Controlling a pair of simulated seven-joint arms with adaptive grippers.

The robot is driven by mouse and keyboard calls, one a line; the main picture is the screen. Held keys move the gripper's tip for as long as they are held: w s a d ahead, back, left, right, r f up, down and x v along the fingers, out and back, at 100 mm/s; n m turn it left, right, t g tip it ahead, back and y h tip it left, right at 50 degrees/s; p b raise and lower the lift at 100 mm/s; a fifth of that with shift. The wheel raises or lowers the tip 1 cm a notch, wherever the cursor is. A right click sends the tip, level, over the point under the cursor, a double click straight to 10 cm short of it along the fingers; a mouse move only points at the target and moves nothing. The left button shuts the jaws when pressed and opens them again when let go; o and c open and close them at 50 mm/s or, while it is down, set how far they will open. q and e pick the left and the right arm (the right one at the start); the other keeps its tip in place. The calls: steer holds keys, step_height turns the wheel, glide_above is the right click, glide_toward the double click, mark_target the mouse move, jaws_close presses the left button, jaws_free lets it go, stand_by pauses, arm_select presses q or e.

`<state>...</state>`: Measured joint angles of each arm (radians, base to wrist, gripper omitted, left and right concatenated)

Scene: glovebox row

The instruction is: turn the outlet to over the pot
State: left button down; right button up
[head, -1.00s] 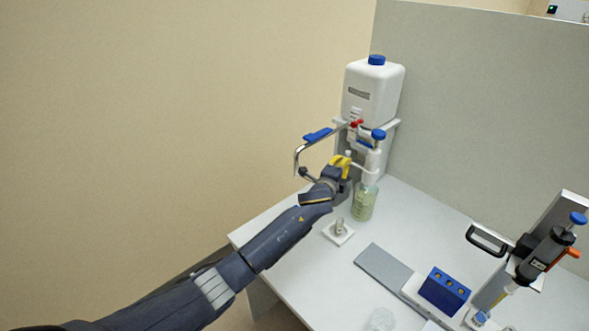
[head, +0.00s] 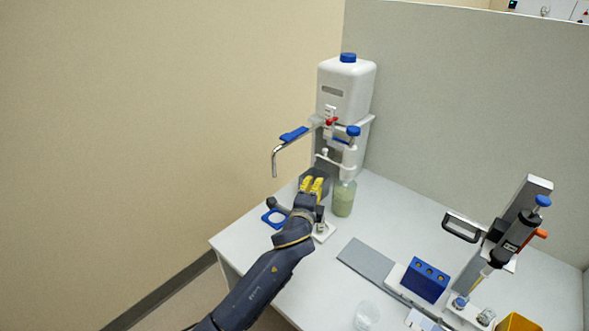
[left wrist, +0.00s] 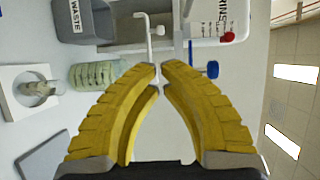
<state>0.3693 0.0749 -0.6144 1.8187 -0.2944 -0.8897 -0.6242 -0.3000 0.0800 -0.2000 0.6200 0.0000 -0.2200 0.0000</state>
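A white dispenser with a blue knob (head: 353,131) tops a greenish bottle (head: 343,199). Its thin white outlet (head: 325,153) points left; the left wrist view also shows the outlet (left wrist: 152,45) beyond my fingertips. A small clear glass pot (left wrist: 38,88) sits on a white square base (head: 326,234), partly behind my arm in the head view. My left gripper (head: 313,184) is in front of and left of the bottle. My right gripper is not in view.
A white rinse tank (head: 346,88) stands behind, with a bent metal spout (head: 276,160) and blue lever to its left. A grey waste bin (left wrist: 85,20) is beside the bottle. A blue rack (head: 425,281) and a pipette stand (head: 515,235) are at right.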

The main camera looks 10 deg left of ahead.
arm_select(q)
steer(key=s+f+n+g+h, duration=0.2)
steer(key=s+n+g, duration=0.1)
steer(key=n, duration=0.7)
steer(key=w+a+r+n+g+h, duration=0.1)
steer(key=a+r+n, duration=0.3)
steer(key=r, duration=0.5)
steer(key=shift+a+g+h, duration=0.6)
steer(key=shift+a+h, duration=0.1)
steer(key=shift+a, duration=0.2)
